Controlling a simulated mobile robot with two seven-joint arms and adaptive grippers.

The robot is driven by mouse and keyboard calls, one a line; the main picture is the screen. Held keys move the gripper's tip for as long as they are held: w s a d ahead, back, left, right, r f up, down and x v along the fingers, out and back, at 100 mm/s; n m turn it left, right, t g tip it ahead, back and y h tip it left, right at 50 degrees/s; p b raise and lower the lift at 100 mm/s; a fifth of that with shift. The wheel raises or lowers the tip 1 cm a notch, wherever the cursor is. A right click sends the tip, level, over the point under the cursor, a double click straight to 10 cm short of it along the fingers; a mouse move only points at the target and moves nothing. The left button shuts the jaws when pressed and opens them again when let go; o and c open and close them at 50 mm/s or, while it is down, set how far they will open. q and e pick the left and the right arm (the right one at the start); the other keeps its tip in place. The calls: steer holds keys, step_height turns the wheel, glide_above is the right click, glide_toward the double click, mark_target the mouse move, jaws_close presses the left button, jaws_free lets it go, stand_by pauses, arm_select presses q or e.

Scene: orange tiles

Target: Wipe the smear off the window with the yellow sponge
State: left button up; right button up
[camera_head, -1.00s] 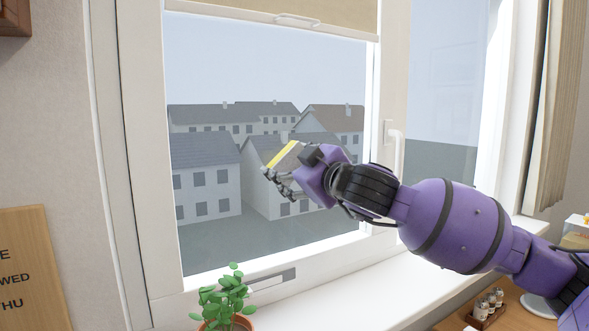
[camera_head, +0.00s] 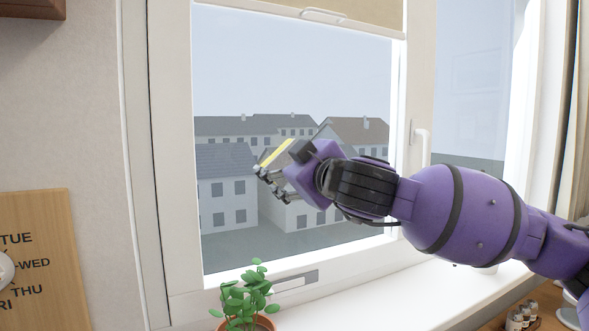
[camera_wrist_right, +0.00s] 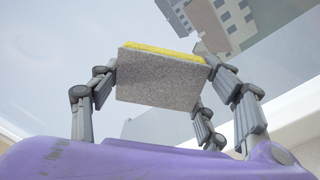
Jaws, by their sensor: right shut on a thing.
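The window pane (camera_head: 300,80) fills the middle of the head view, with grey houses behind it. My right gripper (camera_head: 266,172) is in front of the pane's left half, shut on the yellow sponge (camera_head: 274,153), of which a thin yellow edge shows. In the right wrist view the fingers grip the sponge (camera_wrist_right: 160,78) from both sides; its rough grey face is towards the palm and its yellow layer is on the far side, towards the glass. I cannot tell whether it touches the glass. I cannot make out a smear. My left gripper is not in view.
A potted plant (camera_head: 244,294) stands at the sill's left end, below the gripper. The window handle (camera_head: 421,148) is on the frame to the right. A blind (camera_head: 340,14) covers the pane's top. Small jars (camera_head: 522,315) are at lower right. A wooden sign (camera_head: 40,255) is at left.

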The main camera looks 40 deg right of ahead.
mark_target(271, 164)
steer(key=shift+w+a+b, duration=0.2)
steer(key=shift+a+b, duration=0.35)
steer(key=shift+a, duration=0.4)
steer(key=shift+w+a+b, duration=0.15)
steer(key=shift+a+b, duration=0.4)
steer(key=shift+a, duration=0.35)
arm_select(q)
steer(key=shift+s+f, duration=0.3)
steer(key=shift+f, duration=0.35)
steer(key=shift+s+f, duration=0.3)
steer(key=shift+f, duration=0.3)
arm_select(e)
steer(key=shift+s+a+r+p, duration=0.15)
steer(key=shift+s+p, duration=0.2)
steer(key=shift+s, duration=0.2)
steer(key=p+v, duration=0.1)
steer(key=v, duration=0.3)
steer(key=shift+p, duration=0.3)
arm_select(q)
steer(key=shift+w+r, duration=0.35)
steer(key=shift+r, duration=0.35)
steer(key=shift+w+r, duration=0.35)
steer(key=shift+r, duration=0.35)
arm_select(e)
steer(key=shift+s, duration=0.45)
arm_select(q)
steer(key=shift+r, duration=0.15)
arm_select(e)
steer(key=shift+v, duration=1.5)
